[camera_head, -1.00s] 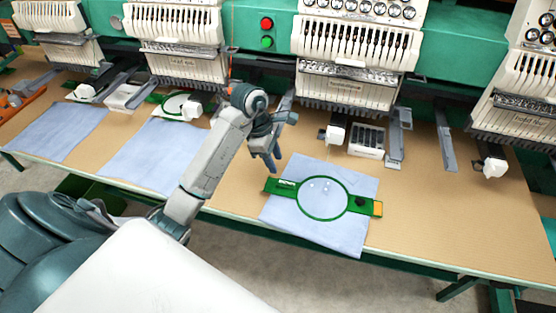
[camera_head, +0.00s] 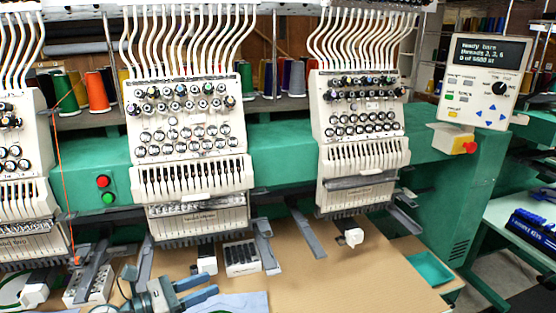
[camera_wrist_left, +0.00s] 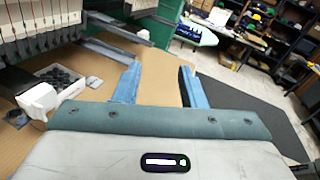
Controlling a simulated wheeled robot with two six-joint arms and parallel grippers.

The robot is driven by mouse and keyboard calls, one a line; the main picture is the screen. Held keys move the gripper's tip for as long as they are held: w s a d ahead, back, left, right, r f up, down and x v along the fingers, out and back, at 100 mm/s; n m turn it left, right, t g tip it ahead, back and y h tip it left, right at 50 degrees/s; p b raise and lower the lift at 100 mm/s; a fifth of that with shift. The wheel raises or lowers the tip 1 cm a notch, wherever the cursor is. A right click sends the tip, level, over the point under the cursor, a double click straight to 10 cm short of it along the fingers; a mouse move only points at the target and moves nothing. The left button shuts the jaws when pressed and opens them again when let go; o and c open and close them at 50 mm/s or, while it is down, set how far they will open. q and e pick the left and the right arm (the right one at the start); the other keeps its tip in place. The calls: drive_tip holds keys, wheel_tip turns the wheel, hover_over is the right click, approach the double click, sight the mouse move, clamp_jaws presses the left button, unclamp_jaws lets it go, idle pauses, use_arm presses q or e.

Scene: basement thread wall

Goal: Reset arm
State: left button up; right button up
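My left gripper (camera_head: 212,285) is at the bottom of the head view, its two blue fingers pointing right, in front of a sewing head. In the left wrist view the gripper (camera_wrist_left: 159,72) is open, with clear space and bare table between its fingers. It holds nothing. A light blue cloth (camera_head: 245,302) lies on the table just beside and below the gripper, mostly cut off by the frame. Most of the left arm is out of view. My right gripper is not in view.
Embroidery heads (camera_head: 190,130) stand along the green machine beam above the tan table (camera_head: 345,280). A bobbin box (camera_head: 241,258) sits just beyond the gripper. A control panel (camera_head: 484,80) and a teal tray (camera_head: 430,268) are at right. The table's right part is mostly clear.

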use_arm(q)
drive_tip(key=s+a+r+n+t+y, duration=0.1)
drive_tip(key=a+r+n+t+y, duration=0.2)
drive_tip(key=n, duration=0.4)
drive_tip(key=a+r+n+t+y, duration=0.1)
drive_tip(key=a+n+t+y, duration=0.2)
drive_tip(key=n+t, duration=0.35)
drive_tip(key=s+a+r+n+t+y, duration=0.1)
drive_tip(key=a+r+n+t+y, duration=0.2)
drive_tip(key=n, duration=0.5)
drive_tip(key=s+a+f+n+g+y, duration=0.35)
drive_tip(key=f+n+y, duration=0.2)
drive_tip(key=n, duration=0.25)
drive_tip(key=s+a+f+n+g+y, duration=0.25)
drive_tip(key=a+f+n+y, duration=0.2)
drive_tip(key=f+n, duration=0.3)
drive_tip(key=s+d+f+n+g+h, duration=0.2)
drive_tip(key=s+d+f+n+g, duration=0.15)
drive_tip(key=s+f+g, duration=0.45)
drive_tip(key=s+d+f+n+g+h, duration=0.25)
drive_tip(key=s+f+n+g, duration=0.2)
drive_tip(key=s, duration=0.65)
wheel_tip(320, 180, down, 35)
drive_tip(key=a+g+b, duration=0.2)
drive_tip(key=s+a+f+b, duration=0.1)
drive_tip(key=s+f, duration=1.8)
drive_tip(key=shift+a+g+y, duration=0.25)
drive_tip(key=shift+g+y, duration=0.05)
drive_tip(key=shift+y, duration=0.05)
